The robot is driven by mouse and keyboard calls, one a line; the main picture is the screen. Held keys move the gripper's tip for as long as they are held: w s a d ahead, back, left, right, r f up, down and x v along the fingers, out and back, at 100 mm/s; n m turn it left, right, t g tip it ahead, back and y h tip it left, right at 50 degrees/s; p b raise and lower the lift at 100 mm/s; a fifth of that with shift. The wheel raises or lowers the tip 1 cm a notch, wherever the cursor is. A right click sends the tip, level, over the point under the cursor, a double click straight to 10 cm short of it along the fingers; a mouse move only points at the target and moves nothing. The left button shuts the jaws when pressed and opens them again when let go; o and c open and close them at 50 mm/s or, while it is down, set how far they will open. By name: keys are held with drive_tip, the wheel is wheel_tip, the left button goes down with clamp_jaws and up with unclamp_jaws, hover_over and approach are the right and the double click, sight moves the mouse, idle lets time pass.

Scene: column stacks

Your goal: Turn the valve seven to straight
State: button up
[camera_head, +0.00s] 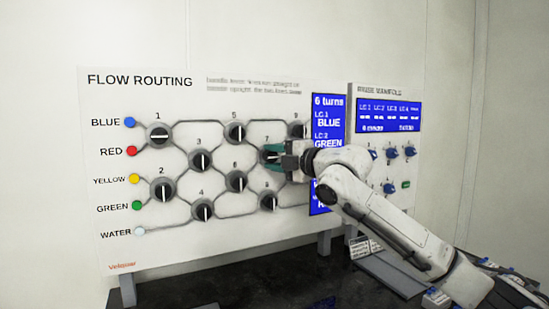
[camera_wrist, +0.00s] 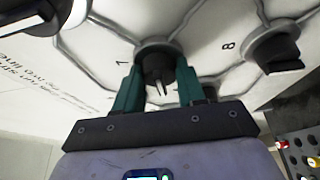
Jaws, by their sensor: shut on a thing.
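Valve seven (camera_head: 265,152) is a round black knob on the white flow routing panel (camera_head: 150,250), right of valve three. The wrist view shows its knob (camera_wrist: 156,62) between the two green fingers of my gripper (camera_wrist: 157,82). In the head view my gripper (camera_head: 275,155) reaches it from the right and covers much of it. My gripper is shut on its handle. A short pale line shows on the handle in the wrist view, pointing roughly toward the gripper. Its exact turn is hard to tell in the head view.
Valve eight (camera_head: 268,201) is just below, and valve five (camera_head: 235,132) is up-left. Valve nine (camera_head: 296,130) is close above my gripper. A blue display (camera_head: 328,110) reads "6 turns". A second panel with small knobs (camera_head: 409,151) stands behind my arm at right.

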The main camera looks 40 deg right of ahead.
drive_tip(key=shift+a+f, duration=0.1)
drive_tip(key=o, duration=1)
drive_tip(key=s, duration=0.7)
drive_tip(key=s+d+b, duration=0.1)
drive_tip(key=s, duration=0.2)
drive_tip(key=shift+s+d, duration=0.1)
drive_tip(key=shift+s, duration=0.25)
